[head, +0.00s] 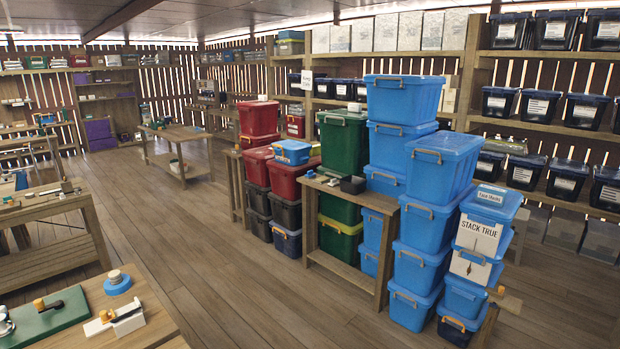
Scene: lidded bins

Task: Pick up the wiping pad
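A round blue pad with a pale knob on top (118,283) lies on the wooden bench (152,304) at the lower left; it may be the wiping pad, but I cannot tell for sure. It rests near the bench's far edge, with nothing touching it. Neither of my grippers shows in the head view.
A green board (45,318) and a white block with an orange-knobbed tool (116,319) share the bench. Stacked blue bins (420,240), red bins (290,175) and a small wooden table (350,195) stand to the right. Open plank floor (215,265) lies between.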

